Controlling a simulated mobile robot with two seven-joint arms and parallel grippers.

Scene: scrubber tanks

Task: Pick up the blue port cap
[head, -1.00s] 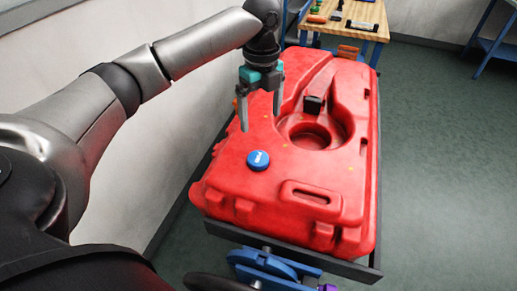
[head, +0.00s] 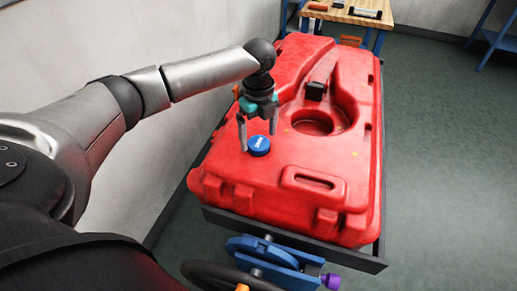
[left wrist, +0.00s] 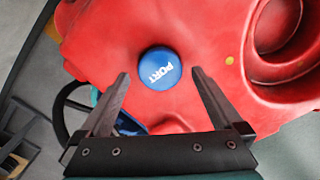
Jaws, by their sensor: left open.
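In the left wrist view the gripper (left wrist: 159,73) holds nothing, and I see no contact with the cap. My right gripper is not in view.
The tank rests on a dark cart frame (head: 290,240) with a blue clamp and purple knob (head: 331,281) at the near end. A round recess (head: 318,120) lies right of the cap. A wooden bench (head: 350,14) stands behind; a wall is at left.

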